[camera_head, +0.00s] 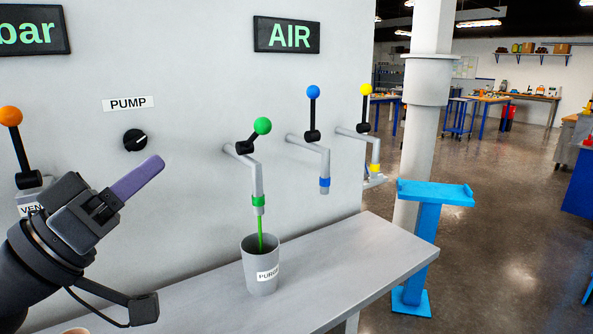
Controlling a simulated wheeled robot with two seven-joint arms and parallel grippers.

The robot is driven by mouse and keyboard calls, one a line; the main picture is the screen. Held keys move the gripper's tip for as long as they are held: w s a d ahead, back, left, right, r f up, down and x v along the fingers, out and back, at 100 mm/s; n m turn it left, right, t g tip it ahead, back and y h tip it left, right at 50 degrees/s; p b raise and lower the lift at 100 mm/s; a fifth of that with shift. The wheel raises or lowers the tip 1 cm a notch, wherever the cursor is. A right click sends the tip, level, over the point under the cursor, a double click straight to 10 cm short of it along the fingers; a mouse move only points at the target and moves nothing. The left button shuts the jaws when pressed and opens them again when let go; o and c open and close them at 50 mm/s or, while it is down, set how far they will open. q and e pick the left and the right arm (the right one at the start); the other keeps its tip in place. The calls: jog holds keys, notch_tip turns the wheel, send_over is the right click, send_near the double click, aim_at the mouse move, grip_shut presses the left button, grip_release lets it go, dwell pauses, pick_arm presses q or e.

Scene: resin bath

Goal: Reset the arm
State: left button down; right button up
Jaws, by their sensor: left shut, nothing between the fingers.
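My left gripper (137,179) is in the left part of the head view, in front of the grey wall panel. Its purple-tipped fingers are shut together with nothing between them, pointing up and right. It is left of the green-knobbed tap (256,170) and apart from it. Green liquid runs from that tap into a grey cup (260,270) on the shelf. The green tap's lever tilts to the right. My right gripper is not in view.
The grey shelf (350,265) is mostly clear right of the cup. A blue-knobbed tap (318,150), a yellow-knobbed tap (366,140), a black pump dial (135,140) and an orange-knobbed lever (17,145) are on the panel. A blue stand (430,235) stands right, by a white column (427,85).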

pick_arm(q)
jog(key=s+d+f+g+y, duration=0.1)
jog(key=f+g+y, duration=0.15)
jog(key=f, duration=0.75)
jog(key=d+f+g+y, duration=0.2)
jog(key=f+y, duration=0.2)
jog(key=f, duration=0.5)
jog(key=s+d+f+g+y, duration=0.1)
jog(key=f+g+y, duration=0.15)
jog(key=f, duration=0.75)
jog(key=s+a+f+n+g+y, duration=0.25)
jog(key=s+f+g+y, duration=0.45)
jog(key=s+f, duration=0.85)
jog(key=s+a+f+g, duration=0.1)
jog(key=s+f, duration=0.1)
jog(key=f, duration=0.7)
jog(key=s+a+f, duration=0.1)
jog(key=s+f, duration=0.2)
jog(key=f, duration=0.5)
jog(key=s+a+f+g, duration=0.1)
jog(key=s+a+f, duration=0.1)
jog(key=s+f, duration=0.7)
jog(key=s+m, duration=0.1)
jog(key=s, duration=0.1)
jog(key=shift+s+a, duration=0.15)
jog(key=shift+s, duration=0.15)
